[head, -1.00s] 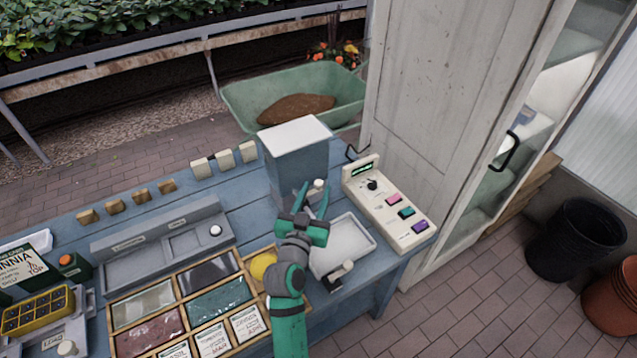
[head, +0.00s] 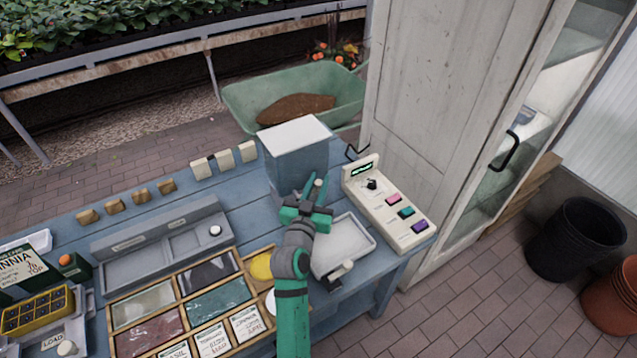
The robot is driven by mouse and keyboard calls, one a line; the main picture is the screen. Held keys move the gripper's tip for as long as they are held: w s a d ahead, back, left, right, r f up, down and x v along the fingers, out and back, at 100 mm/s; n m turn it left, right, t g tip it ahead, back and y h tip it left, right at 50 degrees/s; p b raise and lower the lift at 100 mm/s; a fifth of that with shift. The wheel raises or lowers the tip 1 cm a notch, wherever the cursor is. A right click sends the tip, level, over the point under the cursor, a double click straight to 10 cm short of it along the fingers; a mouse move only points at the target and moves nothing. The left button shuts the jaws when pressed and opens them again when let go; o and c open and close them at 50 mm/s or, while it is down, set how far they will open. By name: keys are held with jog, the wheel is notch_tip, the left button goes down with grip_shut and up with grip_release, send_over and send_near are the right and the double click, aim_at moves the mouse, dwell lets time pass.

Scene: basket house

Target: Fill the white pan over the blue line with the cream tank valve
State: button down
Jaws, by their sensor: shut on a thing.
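The white pan (head: 345,247) lies on the blue-grey bench, just right of my green arm. Its floor looks pale, and I cannot make out a blue line or a water level in it. A grey-blue tank (head: 297,158) with a white top stands behind the pan. The cream valve (head: 319,183) shows as a small pale knob at the tank's front right, between my fingers. My gripper (head: 312,190) is shut on it, partly hiding it. A second cream knob (head: 343,269) sits at the pan's near edge.
A cream control box (head: 388,205) with a dial, a small display and pink, teal and purple buttons stands right of the pan. A wooden tray (head: 190,300) of coloured compartments and seed packets lies left of my arm. A cabinet door (head: 440,130) rises behind.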

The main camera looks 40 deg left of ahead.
jog(key=shift+s+d+m+h, duration=0.1)
jog(key=shift+m+h, duration=0.2)
jog(key=shift+h, duration=0.2)
jog(key=shift+s+d+m+t+h, duration=0.1)
jog(key=shift+s+d+m+h, duration=0.3)
jog(key=shift+m+h, duration=1.15)
jog(key=shift+s+d+m+t+h, duration=0.1)
jog(key=shift+s+d+m+h, duration=0.5)
jog(key=shift+h, duration=1.5)
jog(key=shift+s+d+m+t+h, duration=0.1)
jog(key=shift+d+m+h, duration=0.05)
jog(key=shift+m+h, duration=1.5)
jog(key=shift+h, duration=0.4)
jog(key=c, duration=1.6)
grip_release()
jog(key=v, duration=1.1)
jog(key=shift+d, duration=0.1)
